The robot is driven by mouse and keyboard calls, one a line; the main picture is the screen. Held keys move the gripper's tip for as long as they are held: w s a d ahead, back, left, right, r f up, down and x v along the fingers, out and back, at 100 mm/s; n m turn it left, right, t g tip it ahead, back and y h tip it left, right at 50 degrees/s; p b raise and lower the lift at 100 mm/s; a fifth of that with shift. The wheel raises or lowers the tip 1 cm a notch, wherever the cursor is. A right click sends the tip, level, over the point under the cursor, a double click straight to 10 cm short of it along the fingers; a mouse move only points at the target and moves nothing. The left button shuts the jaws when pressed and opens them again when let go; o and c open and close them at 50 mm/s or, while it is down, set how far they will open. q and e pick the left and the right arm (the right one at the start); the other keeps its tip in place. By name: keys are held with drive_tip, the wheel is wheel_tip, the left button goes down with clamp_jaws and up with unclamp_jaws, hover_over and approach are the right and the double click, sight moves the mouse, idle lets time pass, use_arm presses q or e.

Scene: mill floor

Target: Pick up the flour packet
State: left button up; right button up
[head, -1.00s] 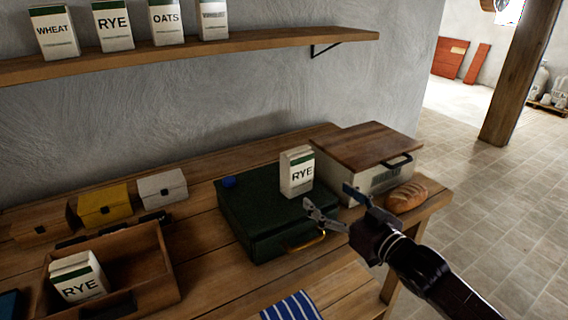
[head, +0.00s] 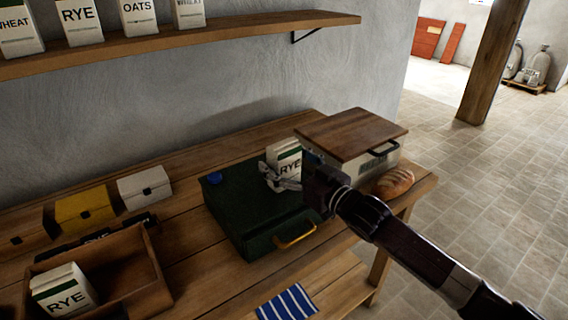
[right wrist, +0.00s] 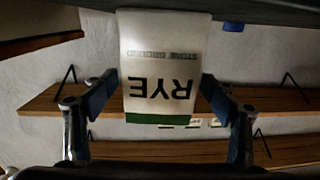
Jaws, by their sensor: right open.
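A white flour packet (head: 284,158) with a green band and the word RYE stands upright on a dark green box (head: 250,222) on the workbench. My right gripper (head: 287,181) is at the packet, its fingers partly in front of it in the head view. In the right wrist view the packet (right wrist: 162,70) appears upside down between the two open fingers (right wrist: 160,98). Whether the fingers touch it I cannot tell. Another RYE packet (head: 64,290) leans in a wooden tray at the left. My left gripper is not in view.
A wooden-lidded box (head: 350,133) stands right behind the packet, with a loaf (head: 394,182) beside it. A blue object (head: 214,178) sits on the green box's left. The open wooden tray (head: 150,268) and small boxes are left. A wall shelf (head: 200,39) holds several packets.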

drive_tip(key=c, duration=1.5)
drive_tip(key=shift+w+r, duration=0.1)
drive_tip(key=shift+r, duration=0.05)
drive_tip(key=shift+c, duration=0.5)
drive_tip(key=shift+r, duration=0.1)
